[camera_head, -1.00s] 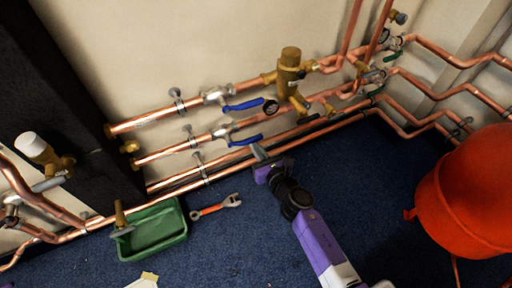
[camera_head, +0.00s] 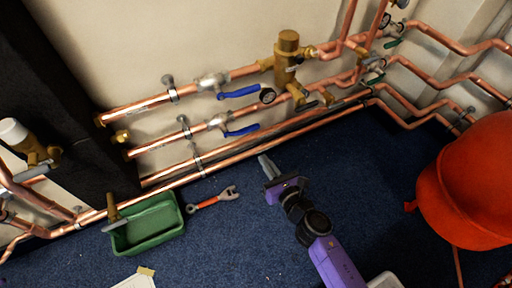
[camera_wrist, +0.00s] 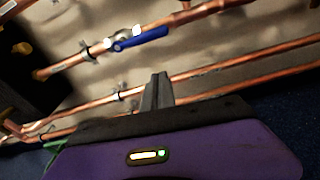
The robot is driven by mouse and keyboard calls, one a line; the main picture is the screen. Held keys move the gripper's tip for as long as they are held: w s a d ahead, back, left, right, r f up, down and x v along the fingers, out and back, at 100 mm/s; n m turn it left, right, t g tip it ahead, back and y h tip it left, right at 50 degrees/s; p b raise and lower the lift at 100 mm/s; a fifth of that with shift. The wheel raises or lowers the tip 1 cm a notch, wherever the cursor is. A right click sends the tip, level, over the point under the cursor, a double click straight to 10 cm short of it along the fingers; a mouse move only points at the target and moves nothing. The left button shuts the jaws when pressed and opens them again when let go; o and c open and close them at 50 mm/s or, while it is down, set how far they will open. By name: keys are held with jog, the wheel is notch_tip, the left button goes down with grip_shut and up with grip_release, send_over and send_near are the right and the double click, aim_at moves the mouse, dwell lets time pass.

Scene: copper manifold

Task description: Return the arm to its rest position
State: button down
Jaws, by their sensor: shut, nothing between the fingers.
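My arm (camera_head: 318,238), purple and black, reaches up from the bottom of the head view over the blue carpet. My gripper (camera_head: 264,160) is shut and empty, its grey fingers together. The fingertips point toward the copper pipes and appear apart from them. In the wrist view the closed fingers of my gripper (camera_wrist: 158,78) stand in front of the pipes, with a blue lever valve (camera_wrist: 140,38) beyond them.
Copper pipes with blue levers (camera_head: 240,91) run along the wall. A green tray (camera_head: 147,241) and a wrench (camera_head: 213,199) lie on the carpet at left. A red vessel (camera_head: 470,185) stands at right. Open carpet (camera_head: 370,160) lies between my arm and the vessel.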

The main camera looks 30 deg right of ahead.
jog(key=shift+s, duration=0.1)
jog(key=s+a+r+m+g, duration=0.1)
jog(key=s+r+m, duration=0.5)
jog(key=s+m, duration=0.55)
jog(key=s+a+r+m+p, duration=0.1)
jog(key=s+r+m, duration=0.5)
jog(key=s+m, duration=0.55)
jog(key=s+a+r+m+g, duration=0.1)
jog(key=s+r+m, duration=0.5)
jog(key=s+m, duration=0.55)
notch_tip(320, 180, up, 36)
jog(key=p, duration=3.5)
jog(key=shift+w+f+p, duration=0.15)
jog(key=shift+f+p, duration=0.05)
jog(key=shift+p, duration=0.15)
jog(key=shift+d+m, duration=0.1)
jog(key=shift+m, duration=0.15)
